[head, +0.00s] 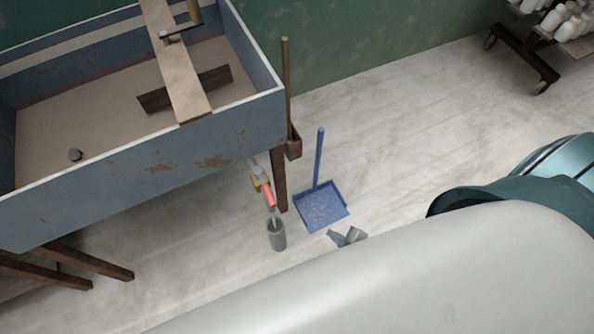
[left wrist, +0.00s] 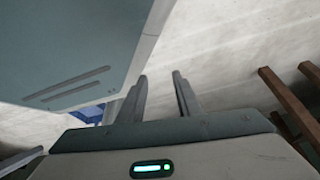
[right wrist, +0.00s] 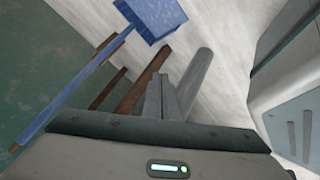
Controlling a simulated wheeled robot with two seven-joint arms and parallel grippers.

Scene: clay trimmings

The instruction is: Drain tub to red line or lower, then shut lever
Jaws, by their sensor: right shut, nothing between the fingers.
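The tub (head: 200,150) is a blue-grey trough at the left of the head view, with a beige surface (head: 110,115) inside. A thin red line (head: 95,76) runs along its far wall, close to that surface's edge. Below the near right corner is a brassy outlet with a red lever (head: 268,193), slanting downward above a grey cylinder (head: 277,236). I cannot tell whether liquid is flowing. My right gripper (head: 347,237) is shut and empty, right of the cylinder and apart from it. In the left wrist view, my left gripper (left wrist: 160,78) is open and empty.
A blue dustpan (head: 321,207) with an upright handle stands between the tub's leg (head: 279,180) and my right gripper. A board (head: 175,65) lies across the tub. A wheeled rack (head: 530,50) with white items is at upper right. The floor right of the dustpan is clear.

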